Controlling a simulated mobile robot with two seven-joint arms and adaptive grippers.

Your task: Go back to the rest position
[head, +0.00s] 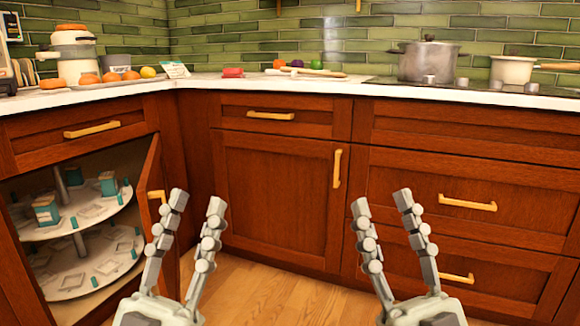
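My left gripper (197,205) is open and empty, its fingers pointing up in front of the cabinet corner at the lower left of the middle. My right gripper (382,201) is open and empty, in front of the base cabinets right of the middle. Both are raised side by side above the floor and hold nothing. My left gripper partly covers the open corner cabinet door (150,190) in the picture; I cannot tell how near it is.
The open cabinet at the left has a two-tier carousel (85,276) with several small boxes. Drawers and a closed door (270,195) stand ahead. The counter (270,85) holds a metal pot (428,62), a white pan (512,70) and food. Wooden floor (270,290) shows between my grippers.

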